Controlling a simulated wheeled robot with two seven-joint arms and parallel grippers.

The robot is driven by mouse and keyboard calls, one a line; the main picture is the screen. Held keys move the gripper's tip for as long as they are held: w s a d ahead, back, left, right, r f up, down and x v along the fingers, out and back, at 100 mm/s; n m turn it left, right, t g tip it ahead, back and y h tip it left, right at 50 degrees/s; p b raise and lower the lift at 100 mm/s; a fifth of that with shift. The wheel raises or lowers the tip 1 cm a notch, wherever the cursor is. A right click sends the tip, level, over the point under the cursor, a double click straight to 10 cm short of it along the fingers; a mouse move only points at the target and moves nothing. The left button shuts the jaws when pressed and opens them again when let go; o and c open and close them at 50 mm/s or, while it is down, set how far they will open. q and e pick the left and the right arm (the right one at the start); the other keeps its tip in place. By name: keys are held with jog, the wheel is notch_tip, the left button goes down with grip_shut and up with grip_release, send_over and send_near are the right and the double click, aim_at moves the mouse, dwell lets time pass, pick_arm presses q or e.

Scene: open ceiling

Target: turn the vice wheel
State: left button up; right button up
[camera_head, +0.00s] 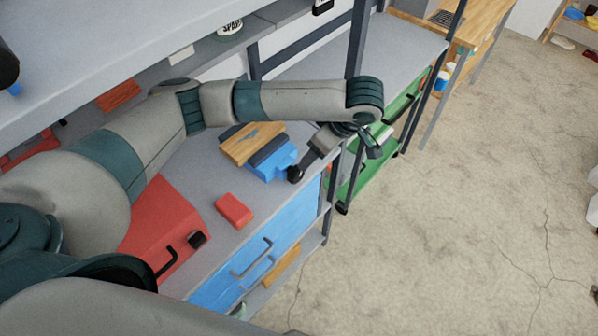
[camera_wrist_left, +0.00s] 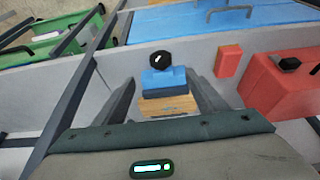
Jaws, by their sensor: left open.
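The blue vice (camera_head: 272,166) sits on the grey workbench near its front edge, with a wooden block (camera_head: 250,142) at its back. Its black wheel (camera_head: 294,174) faces the front of the bench. In the left wrist view the wheel (camera_wrist_left: 160,59) lies in front of the blue vice (camera_wrist_left: 165,82) and the wooden block (camera_wrist_left: 168,105). My left gripper (camera_head: 312,154) is open beside the vice, its fingers close to the wheel in the head view. In the left wrist view the fingers (camera_wrist_left: 162,88) flank the vice in the picture; contact cannot be told. My right gripper is not in view.
A red box (camera_head: 234,210) and a red toolbox (camera_head: 165,235) stand on the bench to the left. A blue drawer (camera_head: 240,268) is below. An upright grey post (camera_head: 356,40) and a green cart (camera_head: 370,170) are to the right. The floor (camera_head: 450,230) is clear.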

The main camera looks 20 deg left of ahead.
aim_at(299, 172)
pick_arm(q)
jog(key=b+x, duration=0.1)
jog(key=x, duration=0.4)
jog(key=b+x, duration=0.1)
jog(key=x, duration=0.5)
jog(key=shift+s, duration=0.25)
jog(key=p+x, duration=0.2)
jog(key=x, duration=0.2)
jog(key=shift+w+r, duration=0.1)
jog(key=shift+w, duration=0.05)
jog(key=shift+a+f, duration=0.2)
jog(key=shift+f, duration=0.3)
jog(key=shift+w, duration=0.1)
jog(key=c, duration=1)
